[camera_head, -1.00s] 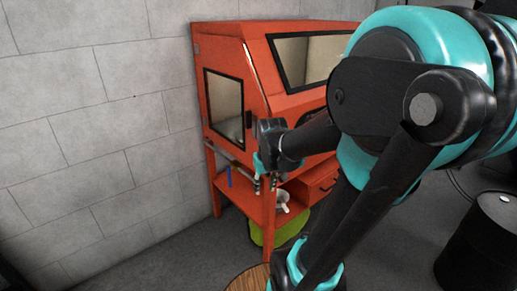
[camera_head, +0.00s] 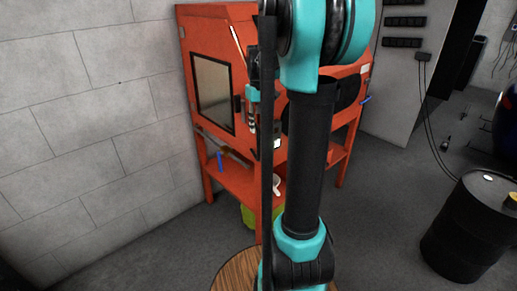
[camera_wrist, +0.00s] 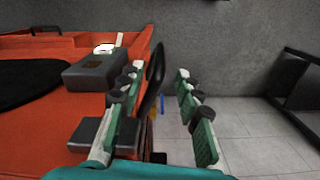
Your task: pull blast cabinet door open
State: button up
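The orange blast cabinet (camera_head: 228,25) stands against the block wall in the head view. Its door, with a dark-framed window (camera_head: 213,92), is on the left face and looks shut. My gripper (camera_head: 251,128) is at the door's right edge, partly hidden by my arm. In the wrist view my gripper (camera_wrist: 160,100) is open, its two green fingers apart. A dark, narrow, upright piece (camera_wrist: 151,82), perhaps a handle, shows between them, closer to the left finger. I cannot tell whether it touches. The cabinet's orange surface (camera_wrist: 50,130) fills the left.
A grey box-like fitting (camera_wrist: 95,71) sits on the cabinet beside the left finger. A blue object (camera_head: 220,161) is on the lower shelf. A black drum (camera_head: 470,230) stands at right. Floor (camera_head: 150,245) left of the cabinet is clear.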

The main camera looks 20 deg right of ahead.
aim_at(258, 148)
notch_tip(258, 148, down, 11)
jog(key=shift+r, duration=0.1)
dwell(0.3)
grip_shut()
dwell(0.4)
